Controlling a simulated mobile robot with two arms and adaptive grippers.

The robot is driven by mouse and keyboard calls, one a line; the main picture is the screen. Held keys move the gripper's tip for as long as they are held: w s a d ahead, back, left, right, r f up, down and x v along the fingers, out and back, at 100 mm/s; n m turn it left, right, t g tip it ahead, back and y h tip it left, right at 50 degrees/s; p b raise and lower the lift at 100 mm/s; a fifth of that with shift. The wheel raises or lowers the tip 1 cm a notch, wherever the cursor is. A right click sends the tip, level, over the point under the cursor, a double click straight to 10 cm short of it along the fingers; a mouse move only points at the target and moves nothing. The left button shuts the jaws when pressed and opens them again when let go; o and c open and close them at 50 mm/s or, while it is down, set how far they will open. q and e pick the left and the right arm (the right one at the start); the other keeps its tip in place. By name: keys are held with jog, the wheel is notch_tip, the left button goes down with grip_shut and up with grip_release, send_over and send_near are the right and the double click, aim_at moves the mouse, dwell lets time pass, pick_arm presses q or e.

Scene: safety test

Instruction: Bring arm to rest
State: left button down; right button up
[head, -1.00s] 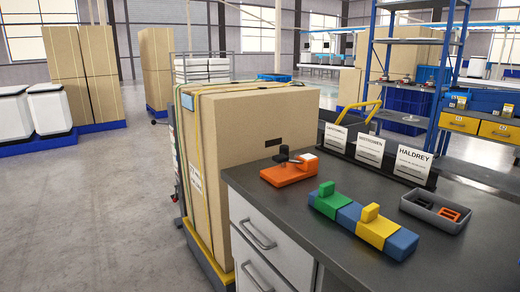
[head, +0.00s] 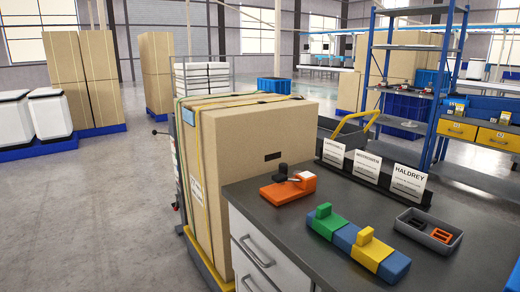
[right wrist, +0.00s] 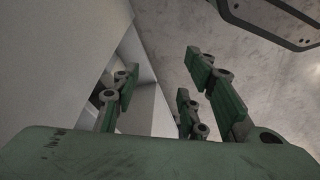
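My right gripper (right wrist: 165,85) shows in the right wrist view. It has a green palm along the bottom and three green jointed fingers standing up from it. The fingers are spread apart with nothing between them, so it is open and empty. A pale panel lies behind the left finger, and a grey floor-like surface is behind the right one. Neither arm nor gripper is in the head view, and my left gripper is in no frame.
A dark-topped workbench (head: 300,222) at the right carries an orange device (head: 288,190), a blue, green and yellow block assembly (head: 345,240), label stands (head: 370,172) and a grey tray (head: 428,230). A large carton (head: 245,150) stands beside it. Floor at left (head: 90,220) is clear.

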pick_arm(q)
jog(key=s+a+f+g+p, duration=0.1)
jog(key=s+f+p, duration=0.4)
jog(key=s, duration=0.5)
jog(key=s+a+f+p, duration=0.2)
jog(key=s+f+p, duration=0.3)
jog(key=s+p, duration=0.5)
jog(key=shift+a+f+g, duration=0.2)
jog(key=shift+f+g, duration=0.15)
jog(key=shift+g, duration=0.05)
pick_arm(e)
jog(key=s+d+f+g, duration=0.1)
jog(key=s+f, duration=0.4)
jog(key=s, duration=0.5)
jog(key=s+d+f, duration=0.2)
jog(key=s+f, duration=0.3)
jog(key=s, duration=0.5)
jog(key=shift+d+f+g, duration=0.2)
jog(key=shift+f+g, duration=0.15)
jog(key=shift+g, duration=0.05)
jog(key=shift+c, duration=1.1)
pick_arm(q)
jog(key=shift+s, duration=0.1)
pick_arm(e)
jog(key=shift+n, duration=0.3)
